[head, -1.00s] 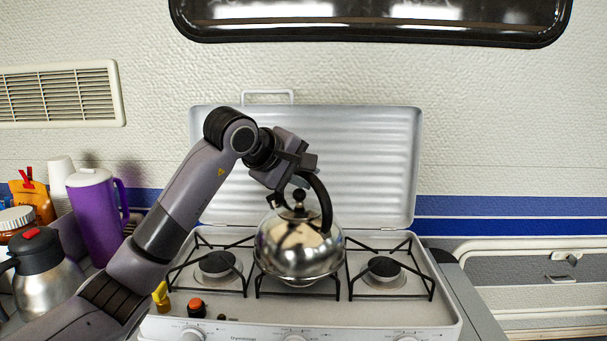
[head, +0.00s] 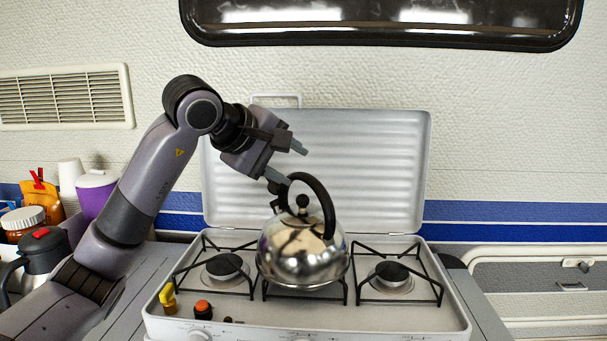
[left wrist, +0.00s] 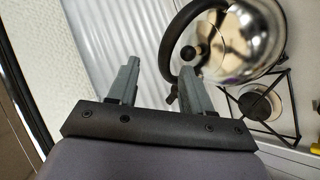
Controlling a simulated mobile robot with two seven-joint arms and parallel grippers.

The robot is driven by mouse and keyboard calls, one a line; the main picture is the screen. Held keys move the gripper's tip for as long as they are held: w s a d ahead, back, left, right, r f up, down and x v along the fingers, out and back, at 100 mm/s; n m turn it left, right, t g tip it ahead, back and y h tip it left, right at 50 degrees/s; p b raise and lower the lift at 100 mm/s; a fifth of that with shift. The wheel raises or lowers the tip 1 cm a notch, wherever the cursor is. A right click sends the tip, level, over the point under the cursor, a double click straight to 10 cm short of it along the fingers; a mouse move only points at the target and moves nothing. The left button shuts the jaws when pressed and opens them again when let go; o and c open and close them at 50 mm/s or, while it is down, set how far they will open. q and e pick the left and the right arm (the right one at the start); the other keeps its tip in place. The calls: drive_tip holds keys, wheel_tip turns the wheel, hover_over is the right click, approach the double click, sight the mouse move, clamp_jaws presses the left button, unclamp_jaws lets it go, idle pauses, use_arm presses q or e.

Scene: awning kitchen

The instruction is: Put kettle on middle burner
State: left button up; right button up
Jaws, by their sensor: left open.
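The shiny steel kettle (head: 303,252) with a black arched handle stands upright on the middle burner grate (head: 303,293) of the white camp stove. It also shows in the left wrist view (left wrist: 240,40), at the upper right. My left gripper (head: 287,163) is open and empty, above and to the left of the kettle's handle. In the left wrist view the handle lies outside the jaws, beyond the right finger. In the head view one finger appears close to the handle; I cannot tell whether it touches. My right gripper is not in view.
The left burner (head: 224,266) and right burner (head: 391,272) are bare. The stove's raised lid (head: 375,165) stands behind. A dark jug (head: 42,262), purple pitcher (head: 95,193) and jars crowd the left counter. Salt and pepper-like yellow and orange-topped items sit at the stove's front left.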

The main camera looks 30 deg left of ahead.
use_arm(q)
drive_tip(key=v, duration=0.4)
drive_tip(key=shift+w+r, duration=0.1)
idle(0.4)
